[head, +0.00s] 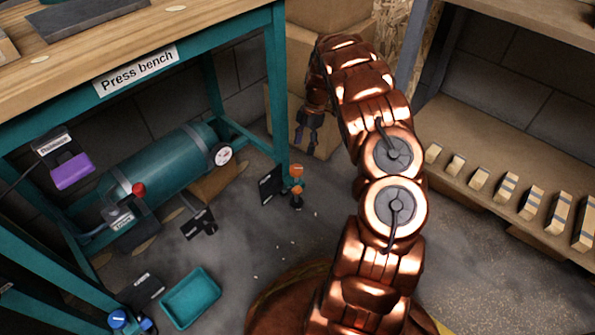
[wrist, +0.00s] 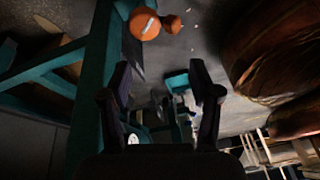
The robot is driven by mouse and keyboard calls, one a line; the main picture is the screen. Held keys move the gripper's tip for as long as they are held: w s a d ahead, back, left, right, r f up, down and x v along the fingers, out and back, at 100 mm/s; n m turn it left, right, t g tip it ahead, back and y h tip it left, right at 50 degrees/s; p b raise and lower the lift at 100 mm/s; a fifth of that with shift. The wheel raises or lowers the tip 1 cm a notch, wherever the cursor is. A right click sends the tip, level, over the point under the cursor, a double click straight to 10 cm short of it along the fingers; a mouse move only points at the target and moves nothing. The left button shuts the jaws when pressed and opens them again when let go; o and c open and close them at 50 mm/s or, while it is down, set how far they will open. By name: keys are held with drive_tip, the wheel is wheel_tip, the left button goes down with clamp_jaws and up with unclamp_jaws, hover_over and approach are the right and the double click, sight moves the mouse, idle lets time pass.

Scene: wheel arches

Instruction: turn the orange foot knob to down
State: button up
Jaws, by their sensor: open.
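The orange foot knob (head: 297,171) is low by the right leg of the press bench, beside a small black plate (head: 270,185). A second orange rounded part sits just below it. In the wrist view the orange knob (wrist: 144,23) is at the top, with a pale mark on it, and the second orange part (wrist: 172,24) is to its right. I cannot read the knob's setting. My gripper (head: 307,142) hangs above and slightly right of the knob, apart from it. In the wrist view my gripper (wrist: 160,72) has its fingers spread with nothing between them.
The press bench (head: 277,90) leg stands close left of the knob. A teal tank (head: 160,165) with a gauge lies under the bench. A teal tray (head: 190,297) and a blue knob (head: 118,318) are at lower left. Cardboard boxes (head: 290,110) stand behind my gripper; a shelf (head: 470,190) is right.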

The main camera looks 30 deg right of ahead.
drive_tip(key=n+y, duration=0.1)
drive_tip(key=n, duration=0.1)
approach(296, 168)
drive_tip(key=f, duration=0.2)
drive_tip(key=shift+t, duration=0.3)
drive_tip(key=b+x, duration=0.1)
drive_tip(key=x, duration=0.1)
drive_tip(key=b+x, duration=0.1)
drive_tip(key=x, duration=0.2)
drive_tip(key=b+x, duration=0.2)
drive_tip(key=shift+s+a+f, duration=0.25)
drive_tip(key=shift+s+a, duration=0.05)
drive_tip(key=shift+s, duration=0.05)
drive_tip(key=c, duration=0.9)
drive_tip(key=shift+o, duration=0.2)
drive_tip(key=shift+a+r+m+p, duration=0.1)
drive_tip(key=shift+r+m+p, duration=0.2)
drive_tip(key=shift+p, duration=0.55)
